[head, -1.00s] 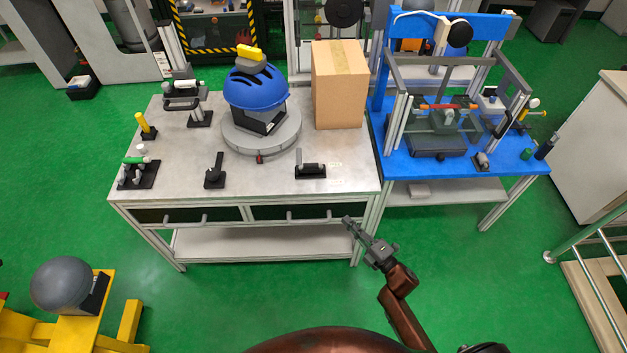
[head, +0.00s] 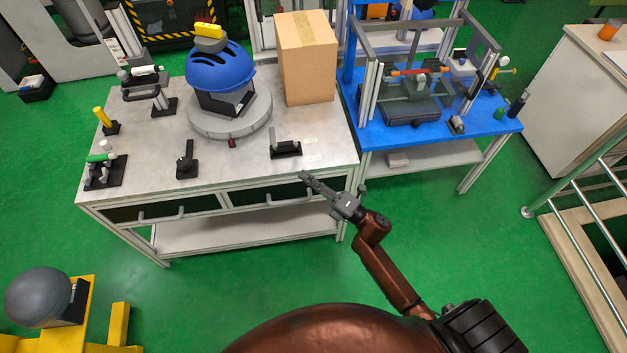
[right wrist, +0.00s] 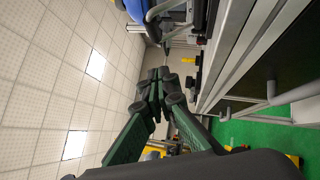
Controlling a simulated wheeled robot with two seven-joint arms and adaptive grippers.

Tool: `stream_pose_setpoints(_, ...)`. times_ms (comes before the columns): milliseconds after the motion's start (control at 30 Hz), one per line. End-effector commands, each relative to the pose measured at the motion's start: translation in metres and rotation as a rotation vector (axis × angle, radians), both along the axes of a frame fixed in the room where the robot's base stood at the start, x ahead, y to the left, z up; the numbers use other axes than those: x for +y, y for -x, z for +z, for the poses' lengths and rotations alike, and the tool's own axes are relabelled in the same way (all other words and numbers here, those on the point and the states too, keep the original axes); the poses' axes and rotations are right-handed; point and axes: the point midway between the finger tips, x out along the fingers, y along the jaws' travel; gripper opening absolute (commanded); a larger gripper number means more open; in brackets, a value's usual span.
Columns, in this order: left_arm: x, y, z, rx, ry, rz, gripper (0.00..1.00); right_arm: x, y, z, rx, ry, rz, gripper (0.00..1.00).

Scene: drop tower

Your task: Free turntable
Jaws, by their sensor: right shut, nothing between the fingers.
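A round grey turntable (head: 213,129) sits on the metal workbench (head: 240,162). A blue helmet (head: 221,70) on a black block stands on it, with a yellow-topped piece (head: 208,31) on top. A small dark red part (head: 232,142) shows at the turntable's front rim. My right gripper (head: 308,179) is shut and empty, just in front of the bench's front edge, above the right drawer and apart from the turntable. In the right wrist view its fingers (right wrist: 155,85) are together. My left gripper is not in view.
A cardboard box (head: 307,65) stands right of the turntable. Black clamps (head: 286,149) and (head: 187,160) sit near the bench's front edge. A blue table with a frame (head: 440,134) stands to the right. A grey ball on a yellow stand (head: 40,297) is at lower left. Green floor is free in front.

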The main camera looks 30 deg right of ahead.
Motion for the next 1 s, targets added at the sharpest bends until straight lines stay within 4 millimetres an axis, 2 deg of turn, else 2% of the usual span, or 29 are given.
stream_pose_setpoints(233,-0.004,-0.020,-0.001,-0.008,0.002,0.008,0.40,0.026,-0.043,0.013,-0.002,-0.002,0.002,0.00)
stream_pose_setpoints(400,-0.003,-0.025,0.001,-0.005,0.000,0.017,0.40,0.018,-0.065,0.021,0.000,0.000,0.000,0.00)
stream_pose_setpoints(600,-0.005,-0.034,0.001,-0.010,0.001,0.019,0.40,0.015,-0.077,0.026,0.001,0.000,0.000,0.00)
stream_pose_setpoints(1000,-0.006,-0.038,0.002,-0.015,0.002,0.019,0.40,0.014,-0.078,0.027,0.002,-0.002,-0.001,0.00)
